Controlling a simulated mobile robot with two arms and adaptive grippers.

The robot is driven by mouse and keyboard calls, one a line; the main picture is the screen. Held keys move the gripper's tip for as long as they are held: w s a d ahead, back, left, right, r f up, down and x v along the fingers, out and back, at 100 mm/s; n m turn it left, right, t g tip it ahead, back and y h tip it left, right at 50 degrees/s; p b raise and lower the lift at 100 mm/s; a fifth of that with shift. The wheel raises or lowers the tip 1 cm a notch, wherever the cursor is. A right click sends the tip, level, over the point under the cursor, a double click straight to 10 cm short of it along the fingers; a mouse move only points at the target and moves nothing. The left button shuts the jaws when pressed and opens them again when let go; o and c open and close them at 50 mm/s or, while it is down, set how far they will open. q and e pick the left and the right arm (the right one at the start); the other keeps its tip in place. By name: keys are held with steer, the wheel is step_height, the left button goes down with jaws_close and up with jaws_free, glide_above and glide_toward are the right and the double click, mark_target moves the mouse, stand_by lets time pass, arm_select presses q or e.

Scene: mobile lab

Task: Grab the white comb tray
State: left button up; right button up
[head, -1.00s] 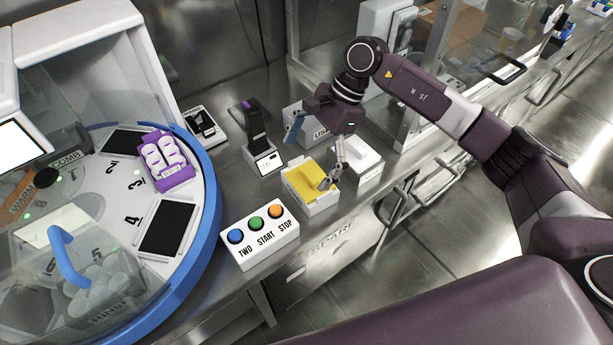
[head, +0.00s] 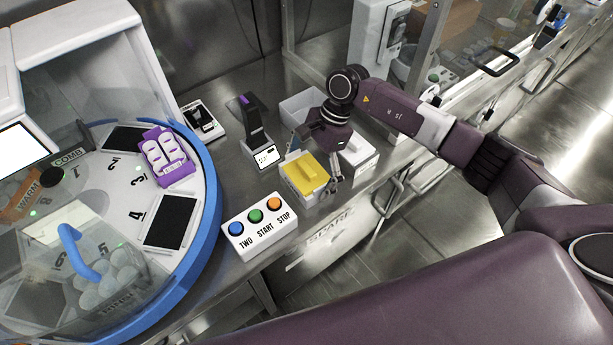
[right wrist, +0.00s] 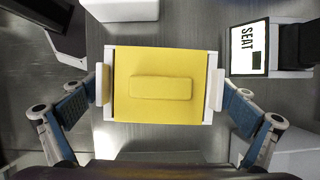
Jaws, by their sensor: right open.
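A white tray with a yellow top (head: 290,183) stands on the steel counter. A raised yellow block sits in the middle of its top. In the right wrist view the same white tray (right wrist: 160,59) lies centred below the camera. My right gripper (head: 313,166) is open over it, pointing down. In the right wrist view the fingers of my right gripper (right wrist: 160,100) are spread, one on either side of the tray. I cannot tell whether they touch its sides. My left gripper is out of view.
A button box (head: 259,228) stands in front of the tray. A white box (head: 359,157) and an open white bin (head: 300,104) are close behind it. A black stand with a label screen (head: 254,125) is to the left. A blue-rimmed round machine (head: 212,200) fills the left.

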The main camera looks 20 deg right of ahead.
steer(key=c, duration=0.9)
